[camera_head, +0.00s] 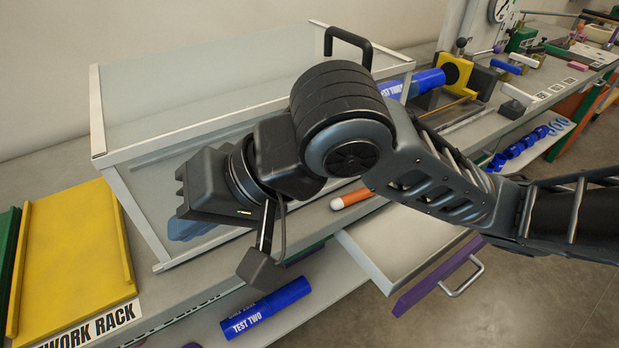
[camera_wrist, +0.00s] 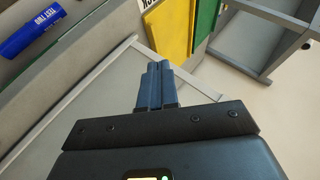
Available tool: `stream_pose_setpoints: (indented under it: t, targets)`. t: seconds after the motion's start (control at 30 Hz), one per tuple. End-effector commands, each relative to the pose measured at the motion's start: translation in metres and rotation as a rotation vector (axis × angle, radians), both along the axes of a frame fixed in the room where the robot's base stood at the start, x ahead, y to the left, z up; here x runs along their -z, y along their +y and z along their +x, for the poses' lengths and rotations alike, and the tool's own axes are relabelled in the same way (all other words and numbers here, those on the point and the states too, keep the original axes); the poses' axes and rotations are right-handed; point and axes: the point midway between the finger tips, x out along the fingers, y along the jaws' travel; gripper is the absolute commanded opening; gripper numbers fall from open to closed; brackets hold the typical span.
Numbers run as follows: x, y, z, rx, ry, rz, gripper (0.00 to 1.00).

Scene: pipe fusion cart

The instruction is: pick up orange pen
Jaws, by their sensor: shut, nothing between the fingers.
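The orange pen (camera_head: 352,198) is a short, thick orange stick with a white end. It lies on the grey bench near the front edge in the head view, behind the open drawer and partly beside my arm. It is not visible in the wrist view. My gripper's two fingers (camera_wrist: 154,68) are together and empty in the wrist view, pointing towards the yellow panel. In the head view my gripper (camera_head: 205,195) is to the left of the pen, well apart from it, by the clear-sided case.
The clear-sided case (camera_head: 103,115) stands behind my arm. An open drawer (camera_head: 405,245) with a purple front juts out at right. A blue TEST TWO pipe (camera_head: 266,308) lies on the lower shelf. The yellow panel (camera_head: 75,250) is at left.

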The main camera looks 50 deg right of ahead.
Motion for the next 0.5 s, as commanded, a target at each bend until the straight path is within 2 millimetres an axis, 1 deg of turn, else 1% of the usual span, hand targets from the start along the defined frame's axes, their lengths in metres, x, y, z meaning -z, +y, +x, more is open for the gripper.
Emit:
stream_pose_setpoints:
  t: [0.03,0.07,0.1,0.17,0.2,0.3,0.4,0.5]
  targets:
    - [0.020,-0.027,-0.010,0.034,0.075,-0.082,0.00]
    - [0.032,-0.041,-0.017,0.053,0.124,-0.124,0.00]
    - [0.046,-0.060,-0.027,0.085,0.186,-0.179,0.00]
    - [0.066,-0.090,-0.045,0.134,0.279,-0.257,0.00]
    - [0.076,-0.109,-0.057,0.167,0.336,-0.306,0.00]
    - [0.095,-0.151,-0.087,0.245,0.457,-0.408,0.00]
    - [0.105,-0.181,-0.110,0.305,0.543,-0.479,0.00]
    - [0.110,-0.198,-0.125,0.340,0.594,-0.520,0.00]
